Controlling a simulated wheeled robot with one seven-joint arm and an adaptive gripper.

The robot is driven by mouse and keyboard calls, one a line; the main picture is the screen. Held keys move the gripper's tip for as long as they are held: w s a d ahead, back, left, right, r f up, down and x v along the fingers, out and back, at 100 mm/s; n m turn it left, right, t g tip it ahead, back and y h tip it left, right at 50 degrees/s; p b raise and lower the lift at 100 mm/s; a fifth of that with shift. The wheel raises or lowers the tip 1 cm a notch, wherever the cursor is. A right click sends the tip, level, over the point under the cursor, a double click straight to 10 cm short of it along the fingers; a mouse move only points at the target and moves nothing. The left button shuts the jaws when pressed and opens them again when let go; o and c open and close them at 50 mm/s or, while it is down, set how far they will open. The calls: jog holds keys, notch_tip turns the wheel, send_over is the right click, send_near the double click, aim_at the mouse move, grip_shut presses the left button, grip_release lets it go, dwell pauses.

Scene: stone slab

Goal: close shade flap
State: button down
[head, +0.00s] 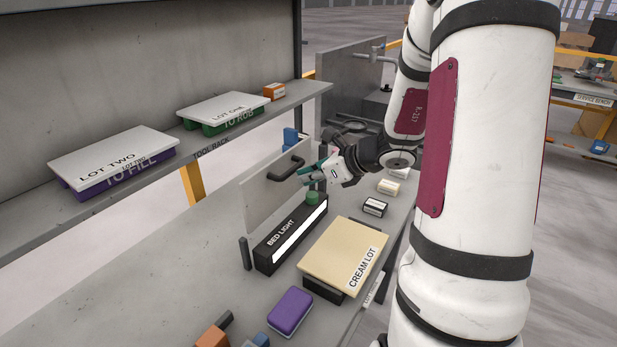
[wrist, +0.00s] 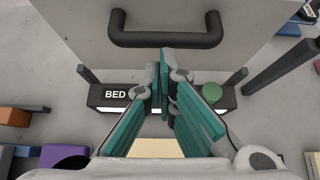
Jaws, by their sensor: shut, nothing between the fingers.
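The shade flap is a grey panel (head: 270,200) with a black bar handle (head: 286,166), standing raised behind the black BED LIGHT box (head: 290,238). In the wrist view the flap (wrist: 100,45) fills the upper middle, with its handle (wrist: 166,40) near the top. My gripper (head: 303,174) is shut and empty, its teal fingers together. It is at the flap's right part, close to the handle; in the wrist view the fingertips (wrist: 165,52) appear just below the handle bar. I cannot tell whether they touch the flap or handle.
A green knob (head: 313,198) sits on the light box. In front are a cream CREAM LOT board (head: 342,257) and a purple block (head: 290,311). Small boxes (head: 375,207) lie to the right. A shelf (head: 200,150) with LOT trays runs behind. Dark posts flank the light box.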

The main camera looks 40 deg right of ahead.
jog(key=shift+w+a+r+p, duration=0.15)
jog(key=shift+w+r+p, duration=0.15)
jog(key=shift+p, duration=0.25)
jog(key=shift+w+a+r+g+p, duration=0.15)
jog(key=shift+w+g+p, duration=0.1)
jog(key=shift+g+p, duration=0.25)
jog(key=shift+w+a+r+g+h+p, duration=0.2)
jog(key=shift+w+r+g+h+p, duration=0.2)
jog(key=shift+p, duration=0.5)
jog(key=w+a+g+h+b, duration=0.1)
jog(key=w+a+g+b, duration=0.1)
jog(key=w, duration=0.5)
jog(key=w+a+f+g+h+b, duration=0.1)
jog(key=w+a+g+b, duration=0.1)
jog(key=w, duration=0.4)
jog(key=shift+w+a+f+g+b, duration=0.2)
jog(key=shift+w+a+g+b, duration=0.15)
jog(key=shift+g+b, duration=0.7)
